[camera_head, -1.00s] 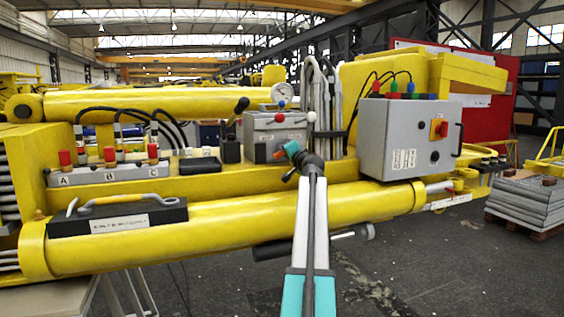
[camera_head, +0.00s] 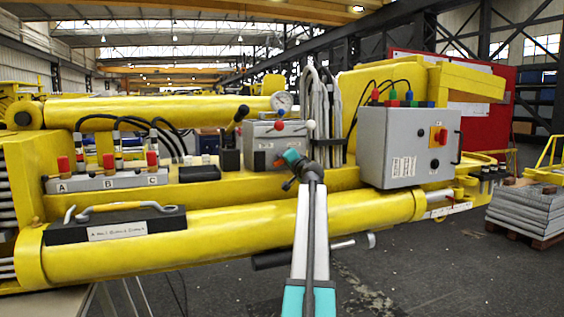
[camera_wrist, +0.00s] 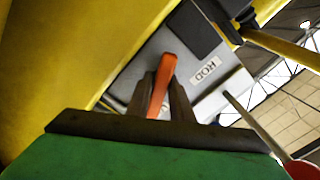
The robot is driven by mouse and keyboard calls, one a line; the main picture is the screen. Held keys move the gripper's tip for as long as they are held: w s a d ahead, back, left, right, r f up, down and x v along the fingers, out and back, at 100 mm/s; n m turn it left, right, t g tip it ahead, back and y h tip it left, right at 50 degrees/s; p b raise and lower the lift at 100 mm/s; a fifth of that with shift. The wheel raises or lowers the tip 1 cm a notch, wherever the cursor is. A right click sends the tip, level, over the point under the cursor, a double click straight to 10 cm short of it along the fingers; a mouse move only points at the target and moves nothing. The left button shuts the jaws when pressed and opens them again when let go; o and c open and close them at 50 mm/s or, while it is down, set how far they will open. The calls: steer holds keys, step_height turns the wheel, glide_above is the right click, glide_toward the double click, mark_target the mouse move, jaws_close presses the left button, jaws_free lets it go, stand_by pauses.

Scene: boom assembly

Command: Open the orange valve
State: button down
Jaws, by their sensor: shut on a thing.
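The orange valve handle (camera_wrist: 164,75) is a flat orange lever on a grey panel in the wrist view, beside a white label reading ROD. My gripper (camera_wrist: 160,98) has its dark fingers on both sides of the handle and is shut on it. In the head view my gripper (camera_head: 283,161) reaches the front of the grey valve box (camera_head: 262,134) in the middle of the yellow boom. The valve handle is largely hidden there by the gripper.
A lever with a white knob (camera_head: 311,125) and a pressure gauge (camera_head: 281,101) sit close by the valve box. A grey control box (camera_head: 408,150) is to the right. Open floor (camera_head: 440,270) lies at front right.

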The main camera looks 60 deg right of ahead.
steer(key=shift+r, duration=0.2)
steer(key=c, duration=1.7)
jaws_free()
steer(key=shift+s, duration=0.1)
steer(key=shift+f, duration=0.1)
steer(key=shift+b+v, duration=1.2)
steer(key=shift+v, duration=5.7)
